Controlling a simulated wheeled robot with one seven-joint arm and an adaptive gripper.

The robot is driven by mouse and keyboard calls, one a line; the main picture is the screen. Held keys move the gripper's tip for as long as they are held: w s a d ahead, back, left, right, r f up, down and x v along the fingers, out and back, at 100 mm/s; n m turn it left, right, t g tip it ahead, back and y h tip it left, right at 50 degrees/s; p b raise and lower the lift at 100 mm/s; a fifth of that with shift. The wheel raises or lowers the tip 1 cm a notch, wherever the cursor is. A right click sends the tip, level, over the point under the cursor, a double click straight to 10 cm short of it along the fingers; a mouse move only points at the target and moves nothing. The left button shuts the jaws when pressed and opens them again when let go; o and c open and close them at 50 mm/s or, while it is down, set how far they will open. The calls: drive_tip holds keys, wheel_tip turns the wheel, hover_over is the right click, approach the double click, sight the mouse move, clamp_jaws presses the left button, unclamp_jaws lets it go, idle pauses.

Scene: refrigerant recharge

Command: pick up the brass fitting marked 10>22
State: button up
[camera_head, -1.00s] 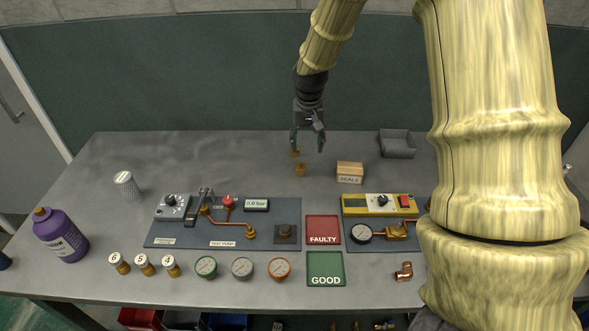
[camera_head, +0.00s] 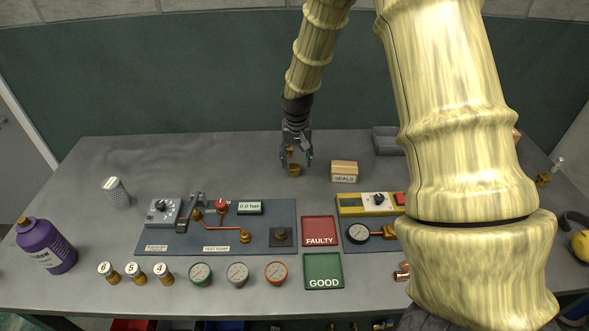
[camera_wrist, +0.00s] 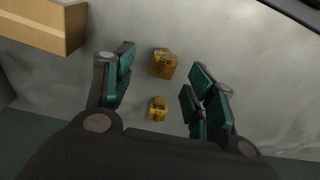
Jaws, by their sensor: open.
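Two small brass fittings stand on the grey bench. The nearer brass fitting (camera_head: 295,170) shows larger in the wrist view (camera_wrist: 164,63). The farther brass fitting (camera_head: 290,151) is partly hidden by my gripper in the head view and shows smaller in the wrist view (camera_wrist: 158,109). Both carry dark markings too small to read, so I cannot tell which is 10>22. My gripper (camera_head: 297,159) points down over them, open and empty. In the wrist view its green-padded fingers (camera_wrist: 160,82) stand to either side of the pair, apart from both.
A cardboard SEALS box (camera_head: 344,172) stands just right of the fittings, close to one finger in the wrist view (camera_wrist: 45,24). A grey bin (camera_head: 386,141) is behind it. The test pump panel (camera_head: 270,215) and red FAULTY tray (camera_head: 319,244) lie in front.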

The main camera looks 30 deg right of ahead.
sight(294, 166)
drive_tip(key=shift+w+f+p, duration=0.3)
drive_tip(key=shift+f+p, duration=0.15)
drive_tip(key=shift+f, duration=0.45)
drive_tip(key=shift+w+f+p, duration=0.3)
drive_tip(key=shift+f+p, duration=0.1)
drive_tip(key=shift+f, duration=0.5)
drive_tip(key=shift+d+f, duration=0.1)
drive_tip(key=shift+f, duration=0.65)
drive_tip(key=c, duration=1.2)
drive_tip(key=shift+w+r, duration=0.1)
drive_tip(key=shift+r, duration=0.05)
